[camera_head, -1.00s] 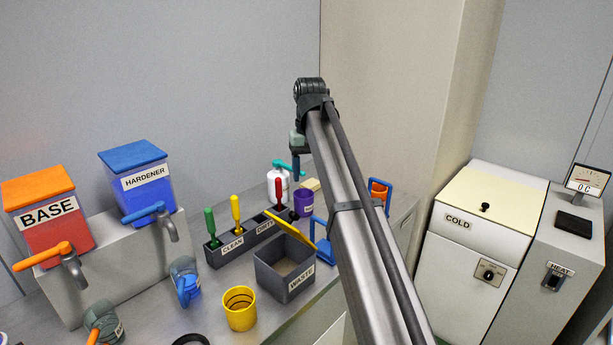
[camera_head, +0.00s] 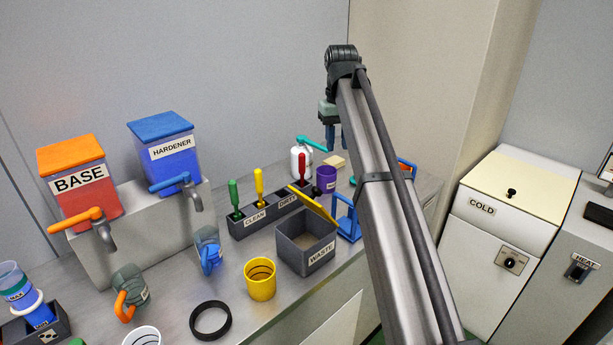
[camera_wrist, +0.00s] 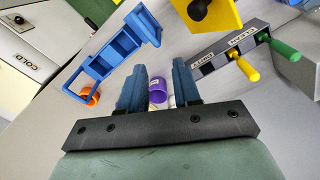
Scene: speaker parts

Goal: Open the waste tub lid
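The grey waste tub (camera_head: 292,256), labelled WASTE, stands on the bench in the head view, its inside visible from above. Its yellow lid (camera_head: 314,205) is raised and tilted along the tub's back edge. In the wrist view the lid (camera_wrist: 222,14) shows at the top with a dark round knob (camera_wrist: 198,9). My gripper (camera_head: 335,148) is above the bench, behind the tub and apart from the lid. In the wrist view its two blue fingers (camera_wrist: 160,75) are spread with nothing held. A purple cup (camera_wrist: 157,92) shows between them in the background.
A blue frame-like holder (camera_head: 348,222) stands right of the tub. The tool rack (camera_head: 248,226) with upright handles is to its left, a yellow cup (camera_head: 260,281) in front. A white bottle (camera_head: 300,162) stands near my gripper. The cold box (camera_head: 500,215) is to the right.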

